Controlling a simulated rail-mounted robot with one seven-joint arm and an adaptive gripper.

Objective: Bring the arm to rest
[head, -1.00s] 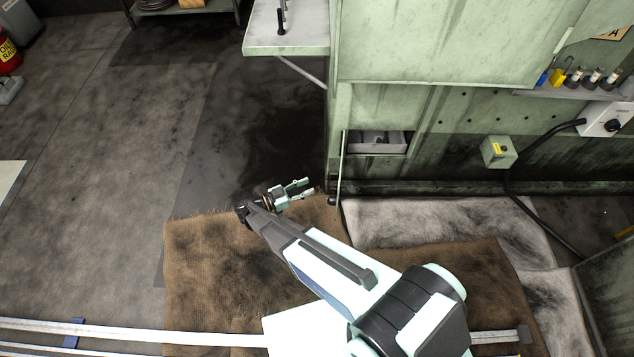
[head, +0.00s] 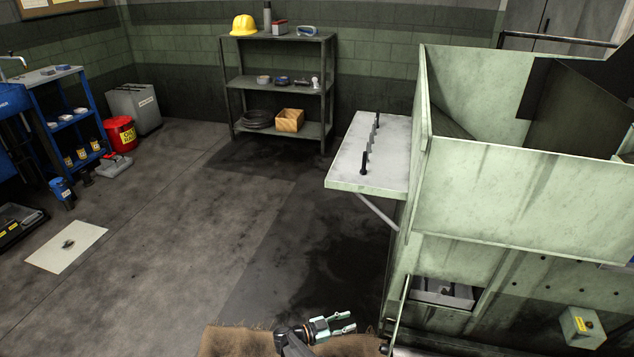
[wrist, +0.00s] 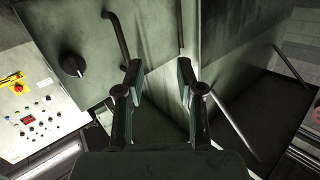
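My gripper (head: 343,322) shows at the bottom of the head view, above the edge of the brown mat (head: 235,341). Its two fingers point right, toward the green machine (head: 515,205), and stand apart with nothing between them. In the wrist view the fingers of my gripper (wrist: 160,85) are also spread and empty. Beyond them are green panels (wrist: 75,62) with a black knob and dark handle bars. Most of my arm lies below the head view's lower edge.
A side shelf (head: 375,150) with dark upright pegs juts from the machine. An opening (head: 443,292) low in the machine holds a grey tray. A rack (head: 280,85) stands at the back wall. A white sheet (head: 67,248) lies on the floor at left. The middle floor is clear.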

